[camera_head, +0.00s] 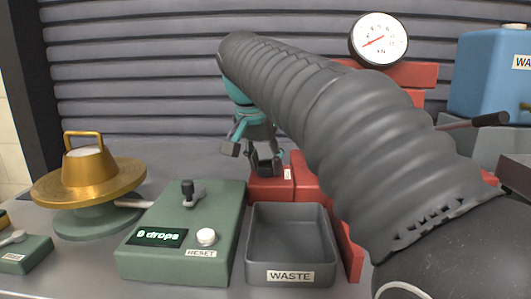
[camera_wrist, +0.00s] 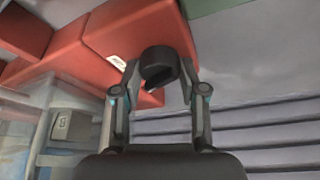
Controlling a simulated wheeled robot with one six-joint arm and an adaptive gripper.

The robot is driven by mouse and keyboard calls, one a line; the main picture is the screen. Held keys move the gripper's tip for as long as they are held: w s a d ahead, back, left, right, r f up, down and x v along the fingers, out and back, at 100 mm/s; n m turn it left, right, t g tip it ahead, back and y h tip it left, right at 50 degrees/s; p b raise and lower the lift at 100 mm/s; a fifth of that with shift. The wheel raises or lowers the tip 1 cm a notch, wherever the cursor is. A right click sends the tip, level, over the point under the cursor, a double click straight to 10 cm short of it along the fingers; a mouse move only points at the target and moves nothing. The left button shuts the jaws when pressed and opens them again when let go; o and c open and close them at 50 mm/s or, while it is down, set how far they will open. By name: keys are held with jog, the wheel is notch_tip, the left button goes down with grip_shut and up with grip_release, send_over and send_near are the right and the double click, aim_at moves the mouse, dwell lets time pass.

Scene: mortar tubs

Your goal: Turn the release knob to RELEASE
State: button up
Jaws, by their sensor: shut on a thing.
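In the wrist view the release knob (camera_wrist: 158,62) is a black rounded piece in front of a red block (camera_wrist: 137,28). The fingers of my gripper (camera_wrist: 160,75) are shut on it from both sides. A small white label (camera_wrist: 117,62) is beside the knob on the red face; its text is too small to read. In the head view my gripper (camera_head: 265,160) points down in front of the red base (camera_head: 272,188). It mostly hides the knob there, so which way the knob points cannot be told.
A grey WASTE tray (camera_head: 289,277) stands in front of the red base. A green counter box (camera_head: 150,265) reading 0 drops is left of it, then a brass disc device (camera_head: 92,181). A round gauge (camera_head: 378,40) and a blue tank (camera_head: 487,75) are at right.

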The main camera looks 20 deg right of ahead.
jog(key=shift+w+m+g+h+p, duration=0.1)
jog(key=shift+m+g+h+p, duration=0.4)
jog(key=shift+m, duration=1.8)
jog(key=shift+g, duration=0.3)
jog(key=o, duration=1.1)
jog(key=shift+o, duration=0.2)
jog(key=shift+a, duration=0.1)
jog(key=v, duration=1.2)
